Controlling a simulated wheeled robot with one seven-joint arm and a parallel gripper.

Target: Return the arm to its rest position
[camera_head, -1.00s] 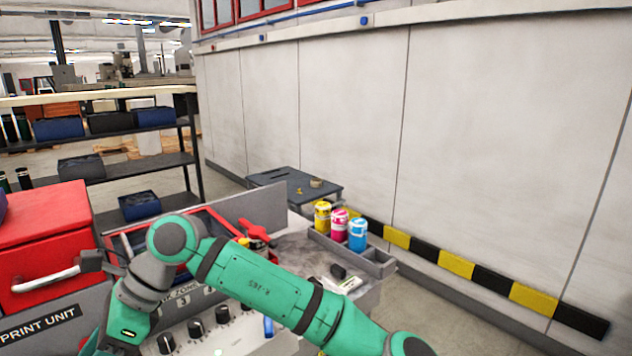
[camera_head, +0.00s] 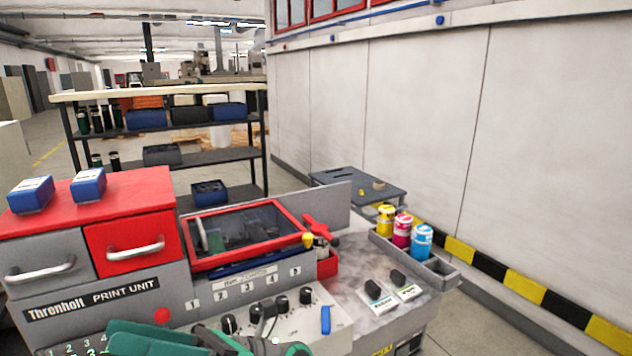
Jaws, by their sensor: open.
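My green and grey arm (camera_head: 150,341) is folded low at the bottom edge of the view, in front of the print unit (camera_head: 130,300). My gripper (camera_head: 264,312) seems to be the small dark shape in front of the black knobs. It is open, and nothing shows between its fingers. Much of the arm is cut off by the bottom edge. I cannot tell whether the gripper touches the knob panel.
The red drawer (camera_head: 132,244) and grey drawer (camera_head: 50,268) look closed. Two blue boxes (camera_head: 88,185) sit on the red top. A red-framed window (camera_head: 245,236) is in the middle. Yellow, magenta and cyan bottles (camera_head: 402,230) stand in a tray at right. A shelf (camera_head: 212,156) stands behind.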

